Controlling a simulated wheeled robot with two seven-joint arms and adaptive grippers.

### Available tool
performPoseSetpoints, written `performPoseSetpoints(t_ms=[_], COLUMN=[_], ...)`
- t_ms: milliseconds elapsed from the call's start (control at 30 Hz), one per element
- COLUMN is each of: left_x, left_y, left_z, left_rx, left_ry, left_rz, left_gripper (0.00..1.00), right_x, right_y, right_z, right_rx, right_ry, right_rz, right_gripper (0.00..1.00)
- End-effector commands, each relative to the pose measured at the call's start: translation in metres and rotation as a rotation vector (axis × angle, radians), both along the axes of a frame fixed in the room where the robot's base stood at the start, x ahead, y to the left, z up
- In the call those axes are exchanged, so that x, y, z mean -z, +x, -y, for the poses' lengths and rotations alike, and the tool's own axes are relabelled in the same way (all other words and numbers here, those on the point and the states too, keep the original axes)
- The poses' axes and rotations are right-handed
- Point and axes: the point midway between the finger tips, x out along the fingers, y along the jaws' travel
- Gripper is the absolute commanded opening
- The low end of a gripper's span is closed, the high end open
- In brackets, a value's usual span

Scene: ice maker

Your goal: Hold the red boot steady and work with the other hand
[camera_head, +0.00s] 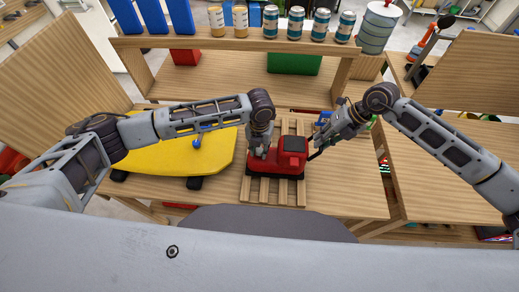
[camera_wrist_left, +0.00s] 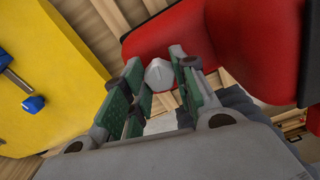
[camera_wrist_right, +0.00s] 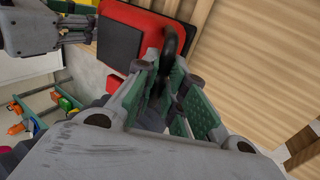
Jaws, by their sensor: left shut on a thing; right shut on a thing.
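The red boot (camera_head: 291,160), with a black square panel on top and a dark base, stands on a slatted wooden pallet (camera_head: 257,190). It also shows in the left wrist view (camera_wrist_left: 165,40) and the right wrist view (camera_wrist_right: 155,25). My left gripper (camera_head: 258,152) is at the boot's left side. In the left wrist view its green-padded fingers close on a pale rounded piece (camera_wrist_left: 160,74) against the red body. My right gripper (camera_head: 322,138) is at the boot's right side, shut on a dark curved handle (camera_wrist_right: 172,42). The grippers partly hide both gripped parts.
A yellow board (camera_head: 175,157) with a blue-handled tool (camera_head: 197,141) lies left of the pallet. A wooden shelf (camera_head: 230,45) with several cans stands behind, holding a red bin (camera_head: 185,57) and a green bin (camera_head: 294,64). Bare table lies right of the pallet.

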Motion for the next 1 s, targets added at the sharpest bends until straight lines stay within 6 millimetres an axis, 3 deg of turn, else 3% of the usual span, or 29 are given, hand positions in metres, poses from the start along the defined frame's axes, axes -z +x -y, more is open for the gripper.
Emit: performPoseSetpoints(t_ms=[467,1000], left_x=[-0.0007,-0.0007], left_y=[0.0001,-0.0003], left_z=[0.0009,0.0014], left_rx=[0.035,0.304], left_ry=[-0.002,-0.004], left_rz=[0.001,0.000], left_gripper=[0.11,0.11], right_x=[0.0003,0.0003], right_y=[-0.0002,-0.0002], right_z=[-0.0004,-0.0004], right_rx=[0.000,0.000], right_ry=[0.001,0.001], right_rz=[-0.001,-0.001], right_gripper=[0.00,0.00])
